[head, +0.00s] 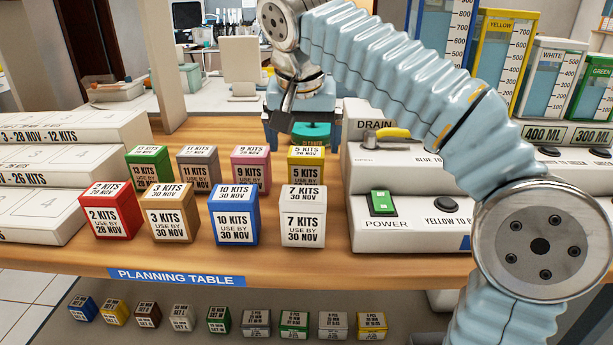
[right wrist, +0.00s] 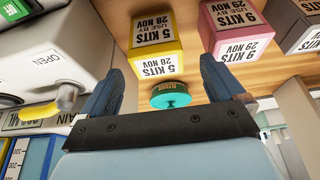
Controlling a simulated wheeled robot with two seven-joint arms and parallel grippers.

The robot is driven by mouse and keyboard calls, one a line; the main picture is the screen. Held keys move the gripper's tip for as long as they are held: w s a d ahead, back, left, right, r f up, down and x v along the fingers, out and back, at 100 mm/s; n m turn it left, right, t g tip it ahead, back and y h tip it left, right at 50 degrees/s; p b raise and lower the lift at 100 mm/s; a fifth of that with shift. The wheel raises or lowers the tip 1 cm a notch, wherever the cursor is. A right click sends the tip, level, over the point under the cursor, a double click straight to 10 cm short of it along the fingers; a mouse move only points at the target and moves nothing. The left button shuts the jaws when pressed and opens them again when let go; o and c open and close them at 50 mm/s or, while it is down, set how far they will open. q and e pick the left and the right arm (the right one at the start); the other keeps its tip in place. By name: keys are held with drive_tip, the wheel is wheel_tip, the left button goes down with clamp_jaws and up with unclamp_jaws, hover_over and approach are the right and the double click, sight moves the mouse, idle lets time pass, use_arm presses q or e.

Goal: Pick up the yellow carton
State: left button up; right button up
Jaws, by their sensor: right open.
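The yellow carton (head: 305,174) stands upright in the back row on the wooden table, labelled 5 kits, 28 Nov. In the right wrist view the yellow carton (right wrist: 154,45) shows upside down, ahead of the fingertips. My right gripper (head: 299,118) is open and empty, behind and above the carton in the head view. In its wrist view the right gripper (right wrist: 160,70) has its two fingers spread wide, with the carton apart from them. My left gripper is not in view.
A pink carton (head: 250,172) stands just left of the yellow one, and a white carton (head: 303,222) in front. A teal round object (head: 312,135) sits behind it. The white drain unit (head: 365,160) rises close on the right. Several other cartons stand left.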

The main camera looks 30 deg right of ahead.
sight(307, 166)
drive_tip(key=shift+x, duration=1.1)
drive_tip(key=x, duration=0.1)
drive_tip(key=b+x, duration=0.1)
drive_tip(key=x, duration=0.1)
drive_tip(key=b+x, duration=0.1)
drive_tip(key=shift+s+d+f, duration=0.1)
drive_tip(key=shift+s+f, duration=0.1)
drive_tip(key=shift+f, duration=0.15)
drive_tip(key=shift+w+f, duration=0.15)
drive_tip(key=shift+f, duration=0.2)
drive_tip(key=c, duration=1.1)
